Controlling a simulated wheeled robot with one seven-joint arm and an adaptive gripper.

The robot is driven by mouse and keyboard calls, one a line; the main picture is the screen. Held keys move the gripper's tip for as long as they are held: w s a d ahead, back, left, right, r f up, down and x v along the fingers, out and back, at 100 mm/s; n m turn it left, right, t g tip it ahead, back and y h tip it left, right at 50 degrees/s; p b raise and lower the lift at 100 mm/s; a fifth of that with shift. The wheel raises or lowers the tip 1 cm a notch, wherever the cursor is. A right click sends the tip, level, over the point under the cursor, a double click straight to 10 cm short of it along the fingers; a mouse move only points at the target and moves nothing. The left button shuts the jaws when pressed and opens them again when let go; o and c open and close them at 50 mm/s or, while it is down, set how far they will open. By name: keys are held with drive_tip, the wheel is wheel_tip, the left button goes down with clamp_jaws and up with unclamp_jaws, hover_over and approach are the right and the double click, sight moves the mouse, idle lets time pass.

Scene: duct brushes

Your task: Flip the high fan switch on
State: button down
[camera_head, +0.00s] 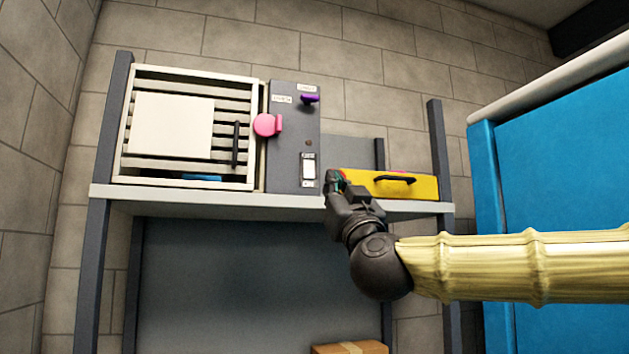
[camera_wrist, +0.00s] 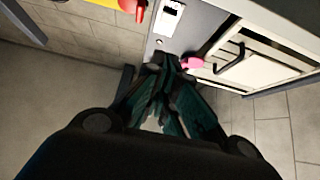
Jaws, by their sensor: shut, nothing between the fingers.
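A grey control panel (camera_head: 293,135) stands on the shelf and carries a white rocker switch (camera_head: 308,168) in a light plate low on its front. The switch also shows at the top of the wrist view (camera_wrist: 170,15). Its position and the small labels cannot be read. My gripper (camera_head: 334,181) is shut and empty, just right of the switch in the head view and apparently in front of the shelf edge. In the wrist view the closed fingertips (camera_wrist: 165,64) point toward the panel below the switch. I see no clear contact with it.
A purple lever (camera_head: 310,98) and a pink latch (camera_head: 267,125) sit above and left of the switch. A slatted vent box (camera_head: 185,172) stands left, a yellow case (camera_head: 420,187) right. A blue cabinet (camera_head: 560,190) stands far right. Open space lies before the shelf (camera_head: 220,200).

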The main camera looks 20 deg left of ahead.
idle(0.3)
drive_tip(key=p, duration=0.5)
approach(310, 164)
wheel_tip(310, 164, up, 4)
drive_tip(key=shift+w+a+f+p, duration=0.3)
drive_tip(key=shift+w+a, duration=0.2)
drive_tip(key=shift+w, duration=0.25)
drive_tip(key=shift+w+a+f+p, duration=0.2)
drive_tip(key=shift+w+a+p, duration=0.25)
drive_tip(key=shift+w, duration=0.25)
drive_tip(key=shift+f, duration=0.1)
